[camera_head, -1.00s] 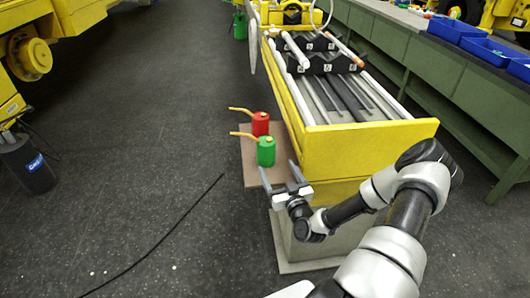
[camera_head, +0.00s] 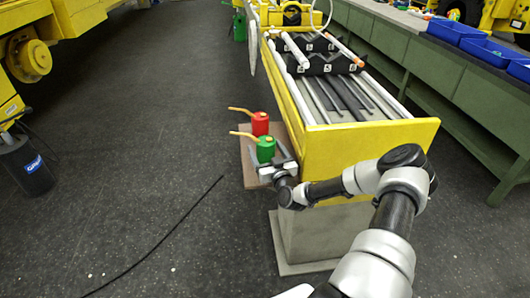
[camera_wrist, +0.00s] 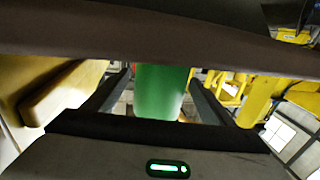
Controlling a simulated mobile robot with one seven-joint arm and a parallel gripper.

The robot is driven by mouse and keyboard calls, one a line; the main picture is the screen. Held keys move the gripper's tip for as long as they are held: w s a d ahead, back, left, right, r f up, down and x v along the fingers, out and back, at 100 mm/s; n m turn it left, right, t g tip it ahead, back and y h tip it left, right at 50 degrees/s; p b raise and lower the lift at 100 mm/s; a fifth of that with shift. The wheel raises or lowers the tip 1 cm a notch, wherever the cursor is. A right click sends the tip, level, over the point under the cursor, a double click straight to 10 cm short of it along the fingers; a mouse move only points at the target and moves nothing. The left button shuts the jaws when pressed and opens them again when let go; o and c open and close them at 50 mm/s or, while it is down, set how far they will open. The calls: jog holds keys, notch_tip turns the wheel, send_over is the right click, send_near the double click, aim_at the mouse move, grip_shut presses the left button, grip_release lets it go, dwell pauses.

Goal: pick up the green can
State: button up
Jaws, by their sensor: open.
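The green can (camera_head: 265,150), with an orange spout pointing left, stands on a small brown board (camera_head: 250,178) beside the yellow boom frame. A red can (camera_head: 260,123) with a similar spout stands just behind it. My gripper (camera_head: 267,158) is open, its fingers reaching to either side of the green can's lower part in the head view. In the wrist view the green can (camera_wrist: 160,90) shows between the two dark fingers, with gaps on both sides. A dark band hides part of the wrist view, and the can's top and base are not clear there.
The yellow boom frame (camera_head: 365,148) stands close to the right of the cans, holding rods and tubes. A green workbench (camera_head: 455,95) with blue bins (camera_head: 487,50) is further right. A black cable (camera_head: 165,235) lies on the open floor to the left.

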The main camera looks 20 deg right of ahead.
jog(key=c, duration=1.3)
